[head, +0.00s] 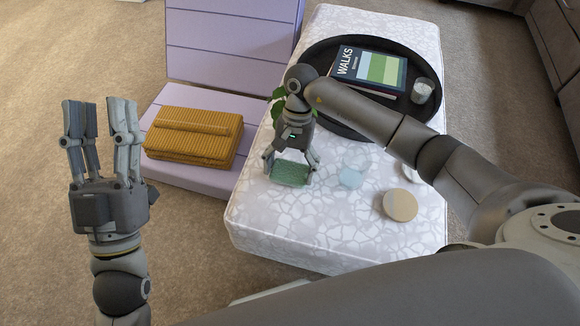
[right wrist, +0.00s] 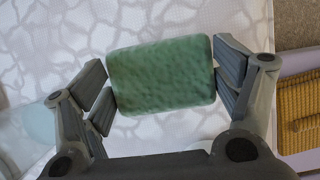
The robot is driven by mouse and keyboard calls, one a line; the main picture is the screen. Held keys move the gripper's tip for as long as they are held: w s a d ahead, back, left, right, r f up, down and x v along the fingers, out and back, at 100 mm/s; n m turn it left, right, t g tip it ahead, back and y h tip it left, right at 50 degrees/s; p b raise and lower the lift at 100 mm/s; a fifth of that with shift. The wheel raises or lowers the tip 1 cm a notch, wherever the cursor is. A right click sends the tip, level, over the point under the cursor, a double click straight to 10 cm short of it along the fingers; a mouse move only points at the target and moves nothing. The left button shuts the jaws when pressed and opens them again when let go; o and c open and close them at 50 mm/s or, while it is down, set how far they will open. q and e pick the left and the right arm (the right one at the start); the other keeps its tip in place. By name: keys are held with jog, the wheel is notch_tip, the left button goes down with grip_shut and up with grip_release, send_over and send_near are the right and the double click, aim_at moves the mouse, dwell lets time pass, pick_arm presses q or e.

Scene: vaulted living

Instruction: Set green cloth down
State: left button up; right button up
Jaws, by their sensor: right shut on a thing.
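The green cloth (head: 290,173) is a small folded block at the left part of the patterned white table (head: 285,225). My right gripper (head: 291,165) is shut on it from above. In the right wrist view the cloth (right wrist: 162,75) sits between the two fingers of the gripper (right wrist: 162,82), with the white tabletop behind it. I cannot tell whether the cloth touches the table. My left gripper (head: 103,140) is raised at the left, open and empty, above the carpet.
A black round tray (head: 318,112) holds a book (head: 370,68) and a glass (head: 422,90). A pale blue glass (head: 352,175) and a round tan disc (head: 400,205) stand right of the cloth. A lilac seat (head: 190,175) with a folded mustard blanket (head: 193,137) adjoins the table's left.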

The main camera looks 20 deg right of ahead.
pick_arm(q)
jog(key=shift+r, duration=0.1)
jog(key=shift+s+r+h, duration=0.2)
jog(key=shift+s+h, duration=0.05)
jog(key=shift+h, duration=0.05)
pick_arm(e)
jog(key=shift+f, duration=0.1)
jog(key=o, duration=0.8)
pick_arm(q)
jog(key=shift+f, duration=0.1)
pick_arm(e)
jog(key=shift+w, duration=0.1)
jog(key=v, duration=1.2)
